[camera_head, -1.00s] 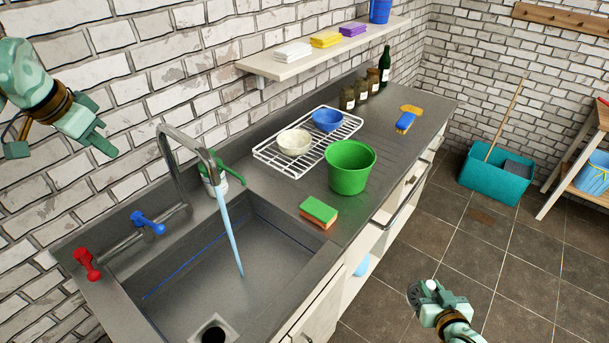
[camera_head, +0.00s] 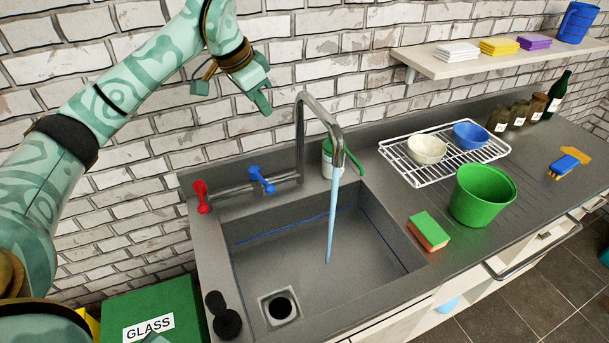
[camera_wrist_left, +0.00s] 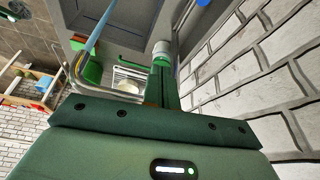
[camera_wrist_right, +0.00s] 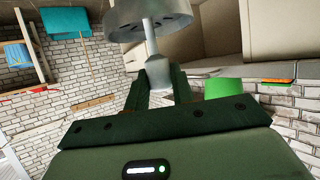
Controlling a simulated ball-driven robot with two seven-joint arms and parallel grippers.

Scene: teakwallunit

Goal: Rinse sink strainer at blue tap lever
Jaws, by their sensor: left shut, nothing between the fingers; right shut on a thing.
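The blue tap lever (camera_head: 262,180) sits on the wall pipe beside the red lever (camera_head: 201,197). A stream of water (camera_head: 332,220) falls from the curved tap (camera_head: 302,130) into the sink (camera_head: 290,250), right of the open drain hole (camera_head: 280,307). My left gripper (camera_head: 262,102) is shut and empty, above and left of the tap, in front of the wall. My right gripper (camera_wrist_right: 157,82) is outside the head view. In the right wrist view it is shut on the stem of the grey metal sink strainer (camera_wrist_right: 150,22), whose perforated cup is partly cut off.
A green-and-orange sponge (camera_head: 428,232) and a green bucket (camera_head: 482,195) stand right of the sink. Behind them is a wire rack (camera_head: 400,160) with two bowls. Black round objects (camera_head: 227,322) lie at the sink's left front corner. A green GLASS bin (camera_head: 180,295) stands lower left.

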